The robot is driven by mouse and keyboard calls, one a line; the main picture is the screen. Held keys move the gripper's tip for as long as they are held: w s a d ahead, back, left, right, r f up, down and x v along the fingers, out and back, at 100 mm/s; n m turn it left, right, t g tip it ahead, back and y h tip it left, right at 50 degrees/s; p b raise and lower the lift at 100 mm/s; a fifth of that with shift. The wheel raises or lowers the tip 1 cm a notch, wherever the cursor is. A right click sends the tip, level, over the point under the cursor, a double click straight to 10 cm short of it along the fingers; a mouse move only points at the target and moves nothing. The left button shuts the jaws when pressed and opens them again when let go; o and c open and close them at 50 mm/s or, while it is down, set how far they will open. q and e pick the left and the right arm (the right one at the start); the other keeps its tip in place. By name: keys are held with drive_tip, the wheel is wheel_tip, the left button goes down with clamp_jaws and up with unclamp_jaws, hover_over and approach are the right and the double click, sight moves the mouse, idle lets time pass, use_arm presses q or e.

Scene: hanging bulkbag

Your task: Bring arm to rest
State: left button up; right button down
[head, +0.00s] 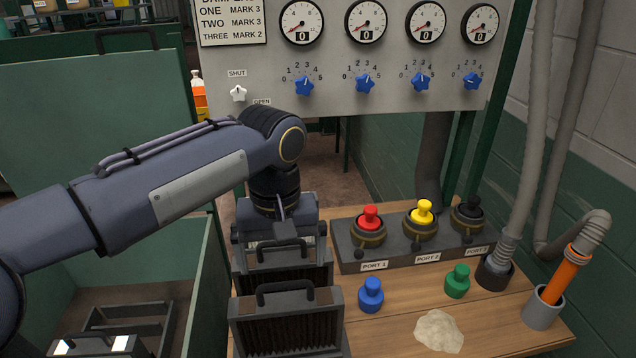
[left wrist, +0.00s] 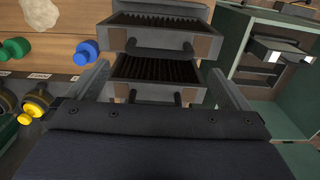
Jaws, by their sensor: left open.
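My left arm (head: 180,185) reaches in from the left, and its gripper (head: 285,225) points down just above the dark ribbed cassettes at the left of the wooden bench. In the left wrist view the two fingers of this gripper (left wrist: 160,92) are wide apart, with nothing visibly clamped. The front cassette (head: 285,325) and the one behind it (head: 260,283) have black handles. The nearer cassette in the left wrist view (left wrist: 192,96) lies between and beyond the fingers; contact cannot be told. My right gripper is in neither view.
A port block (head: 350,255) holds red, yellow and black plugs. Blue (head: 371,295) and green (head: 457,282) plugs and a pale powder heap (head: 439,332) lie on the bench. A gauge panel (head: 400,70) stands above. A green cabinet (head: 90,130) is at left; hoses run at right.

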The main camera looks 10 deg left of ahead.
use_arm(q)
drive_tip(key=s+a+f+t+h, duration=0.2)
drive_tip(key=s+a+f, duration=0.2)
drive_tip(key=s, duration=0.4)
drive_tip(key=s+a+f+m+t+h, duration=0.1)
drive_tip(key=s+a+f+t, duration=0.2)
drive_tip(key=s+a+f, duration=0.2)
drive_tip(key=s+f, duration=0.1)
drive_tip(key=s, duration=0.2)
drive_tip(key=shift+f+m+t+h, duration=0.3)
drive_tip(key=shift+h, duration=0.1)
drive_tip(key=shift+a, duration=0.1)
idle(1.9)
